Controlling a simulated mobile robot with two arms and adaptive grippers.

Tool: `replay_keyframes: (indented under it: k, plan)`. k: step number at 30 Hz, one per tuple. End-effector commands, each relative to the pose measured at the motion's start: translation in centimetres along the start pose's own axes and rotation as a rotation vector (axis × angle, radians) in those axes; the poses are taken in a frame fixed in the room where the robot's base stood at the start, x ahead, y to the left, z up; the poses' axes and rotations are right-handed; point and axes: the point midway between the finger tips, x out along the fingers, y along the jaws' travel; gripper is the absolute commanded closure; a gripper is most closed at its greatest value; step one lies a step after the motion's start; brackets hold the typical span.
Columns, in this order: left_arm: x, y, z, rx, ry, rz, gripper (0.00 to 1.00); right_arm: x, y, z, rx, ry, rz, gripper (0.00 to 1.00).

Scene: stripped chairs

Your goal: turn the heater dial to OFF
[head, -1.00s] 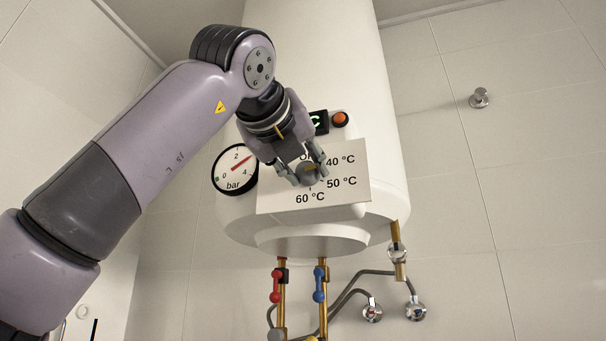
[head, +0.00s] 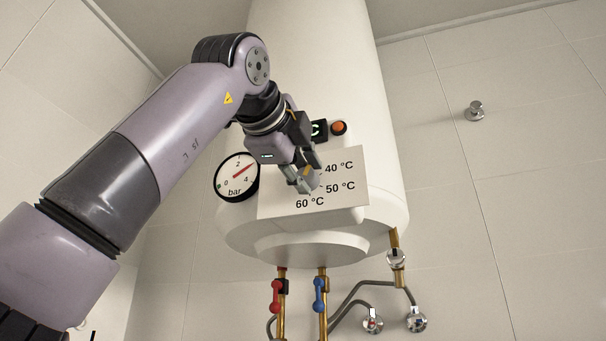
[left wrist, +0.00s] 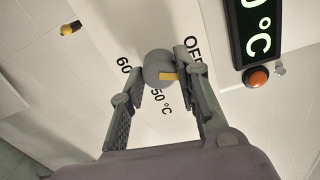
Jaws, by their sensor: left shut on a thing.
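The heater dial (head: 313,179) is a round grey knob with a yellow mark, on the white label panel (head: 345,200) of the heater. In the left wrist view the dial (left wrist: 156,64) sits between the two fingers of my left gripper (left wrist: 161,62), which is shut on it. The 60 and 50 °C labels also show there. In the head view my left gripper (head: 305,180) covers OFF and part of the dial. My right gripper is not in view.
The white heater tank (head: 320,60) carries a pressure gauge (head: 237,177) left of the panel, and a green display (head: 318,130) and orange lamp (head: 338,128) above it. Pipes with a red valve handle (head: 276,296) and a blue one (head: 319,295) hang below.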

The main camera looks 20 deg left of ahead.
Motion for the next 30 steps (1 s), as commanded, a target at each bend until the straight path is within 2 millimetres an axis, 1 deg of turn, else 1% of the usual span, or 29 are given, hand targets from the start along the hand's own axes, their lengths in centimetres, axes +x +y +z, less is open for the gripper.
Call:
replay_keyframes:
  k: [6,15,21,30]
  plan:
    - [0.0,0.13,0.04,-0.184,0.006,-0.001,0.98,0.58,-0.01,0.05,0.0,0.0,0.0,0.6]
    - [-0.02,0.09,0.03,-0.361,0.013,-0.003,0.98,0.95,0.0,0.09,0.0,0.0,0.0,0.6]
    - [0.02,0.11,0.07,-0.419,0.015,-0.002,0.98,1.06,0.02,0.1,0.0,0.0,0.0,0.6]
    - [0.05,0.12,0.06,-0.441,0.016,-0.001,0.98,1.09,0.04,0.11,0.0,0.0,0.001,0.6]
